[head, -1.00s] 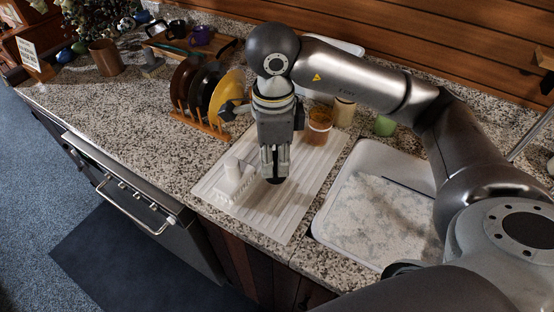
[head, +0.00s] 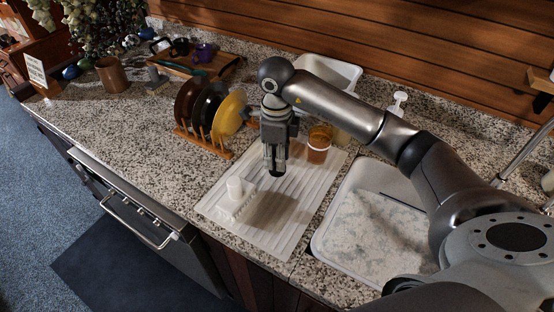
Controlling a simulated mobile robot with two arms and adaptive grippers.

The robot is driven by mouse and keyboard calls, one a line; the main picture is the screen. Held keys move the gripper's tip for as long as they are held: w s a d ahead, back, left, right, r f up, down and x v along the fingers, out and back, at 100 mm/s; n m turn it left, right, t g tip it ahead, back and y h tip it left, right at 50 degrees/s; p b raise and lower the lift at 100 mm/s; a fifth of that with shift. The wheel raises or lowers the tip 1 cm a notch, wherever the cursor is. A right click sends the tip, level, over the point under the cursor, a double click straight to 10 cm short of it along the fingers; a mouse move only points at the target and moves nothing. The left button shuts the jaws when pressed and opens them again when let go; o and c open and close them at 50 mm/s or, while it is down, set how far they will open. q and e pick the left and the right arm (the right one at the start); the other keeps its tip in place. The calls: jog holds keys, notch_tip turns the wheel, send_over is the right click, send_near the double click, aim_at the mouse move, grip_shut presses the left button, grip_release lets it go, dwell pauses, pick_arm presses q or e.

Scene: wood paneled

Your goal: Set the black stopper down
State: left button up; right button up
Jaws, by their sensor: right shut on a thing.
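My right gripper (head: 275,162) hangs pointing down over the back part of the white ribbed drainboard (head: 300,215). It is shut on the black stopper (head: 277,173), which shows only as a small dark piece at the fingertips; the fingers hide the rest. I cannot tell whether the stopper touches the drainboard. My left gripper is not in view.
A white brush-like block (head: 238,200) lies on the drainboard's left part. A wooden rack (head: 207,146) with colored plates stands left of my gripper, and an orange-brown cup (head: 318,148) stands right of it. The sink (head: 345,255) is at right. The drainboard's front is clear.

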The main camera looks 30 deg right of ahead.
jog(key=shift+w+d+f+p, duration=0.2)
jog(key=shift+w+d+f, duration=0.1)
jog(key=shift+w+f, duration=0.3)
jog(key=shift+w+d+f+p, duration=0.15)
jog(key=shift+w+d+f, duration=0.15)
jog(key=shift+f, duration=0.35)
jog(key=shift+f+p, duration=0.85)
jog(key=shift+f, duration=0.7)
jog(key=shift+w, duration=0.1)
jog(key=shift+f, duration=0.1)
jog(key=shift+f, duration=0.15)
jog(key=o, duration=1.1)
jog(key=shift+c, duration=0.2)
